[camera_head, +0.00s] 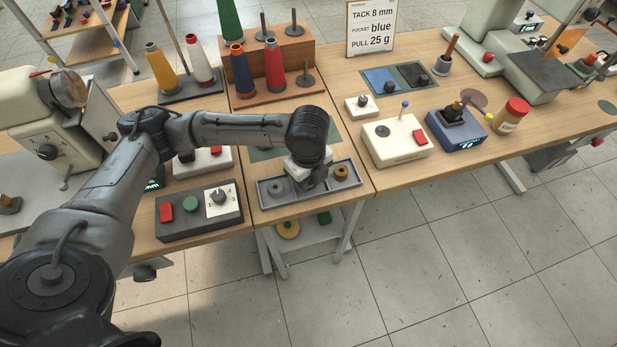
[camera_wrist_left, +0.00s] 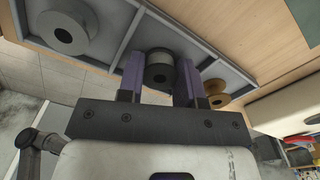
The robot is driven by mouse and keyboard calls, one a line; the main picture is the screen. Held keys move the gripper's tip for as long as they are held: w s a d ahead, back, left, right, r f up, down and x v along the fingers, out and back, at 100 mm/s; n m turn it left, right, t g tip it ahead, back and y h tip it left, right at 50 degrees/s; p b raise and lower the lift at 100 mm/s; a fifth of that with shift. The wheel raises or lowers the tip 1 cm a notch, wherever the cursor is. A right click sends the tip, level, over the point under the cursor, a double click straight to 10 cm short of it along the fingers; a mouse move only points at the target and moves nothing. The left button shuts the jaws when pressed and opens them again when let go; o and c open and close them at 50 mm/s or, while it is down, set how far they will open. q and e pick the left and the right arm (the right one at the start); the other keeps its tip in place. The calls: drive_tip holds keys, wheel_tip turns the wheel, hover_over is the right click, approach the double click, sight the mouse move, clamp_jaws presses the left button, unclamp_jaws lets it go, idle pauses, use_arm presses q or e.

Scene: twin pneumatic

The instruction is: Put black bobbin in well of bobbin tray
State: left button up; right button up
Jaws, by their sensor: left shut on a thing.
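The grey bobbin tray (camera_head: 295,201) lies near the front edge of the middle table; its rim also shows in the left wrist view (camera_wrist_left: 205,47). A grey bobbin (camera_head: 276,189) sits in its left well and a brass bobbin (camera_head: 341,172) in its right well. My left gripper (camera_head: 312,188) points down at the tray's middle well, between those two bobbins. In the left wrist view its fingers (camera_wrist_left: 159,85) are shut on the black bobbin (camera_wrist_left: 158,72). I cannot tell whether the bobbin touches the well floor. My right gripper is not in view.
A control box with red and green buttons (camera_head: 198,211) stands left of the tray. Thread cones (camera_head: 272,68) stand on a wooden stand behind. A white box with a red switch (camera_head: 396,141) stands to the right. Table is clear just right of the tray.

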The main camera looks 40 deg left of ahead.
use_arm(q)
drive_tip(key=o, duration=0.6)
drive_tip(key=shift+r, duration=0.25)
drive_tip(key=shift+r+p, duration=2.9)
drive_tip(key=shift+r, duration=2.95)
